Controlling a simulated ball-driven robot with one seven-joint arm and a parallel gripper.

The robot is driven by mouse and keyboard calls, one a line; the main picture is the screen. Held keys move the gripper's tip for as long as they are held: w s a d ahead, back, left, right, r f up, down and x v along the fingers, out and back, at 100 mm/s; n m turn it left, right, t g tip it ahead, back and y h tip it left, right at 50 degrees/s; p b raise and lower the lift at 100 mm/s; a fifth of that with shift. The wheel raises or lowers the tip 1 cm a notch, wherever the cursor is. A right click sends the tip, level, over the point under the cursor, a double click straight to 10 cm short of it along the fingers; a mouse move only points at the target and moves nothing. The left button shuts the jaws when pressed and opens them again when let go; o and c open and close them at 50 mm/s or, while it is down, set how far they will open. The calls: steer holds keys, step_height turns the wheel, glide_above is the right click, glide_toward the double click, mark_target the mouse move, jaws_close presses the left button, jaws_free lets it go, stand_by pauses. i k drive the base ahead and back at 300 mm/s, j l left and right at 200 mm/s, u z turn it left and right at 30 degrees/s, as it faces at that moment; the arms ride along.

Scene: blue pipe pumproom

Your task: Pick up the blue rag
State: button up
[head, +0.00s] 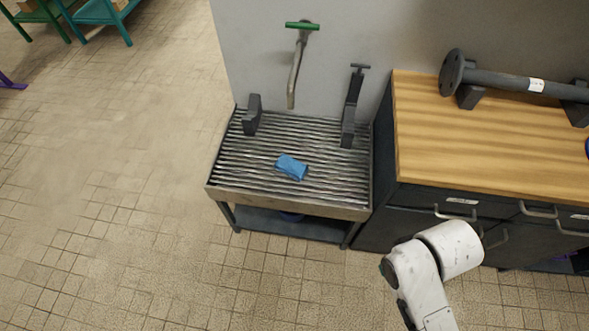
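The blue rag (291,167) lies folded on a slatted metal rack (240,160), near its middle. Nothing covers it from this view. Part of my white arm shows at the bottom right, in front of the drawer cabinet and well apart from the rag. My gripper is not visible in this frame.
A tap with a green handle (302,26) hangs from the wall above the rack. Two dark upright brackets (252,115) (351,112) stand at its back. A wooden-topped cabinet (480,145) with a flanged pipe (500,80) adjoins on the right.

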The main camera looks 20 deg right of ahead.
mark_target(287, 164)
steer(key=i+j, duration=0.2)
steer(key=i, duration=0.15)
steer(key=i+j+u, duration=0.1)
steer(key=i+j, duration=0.35)
steer(key=i, duration=0.25)
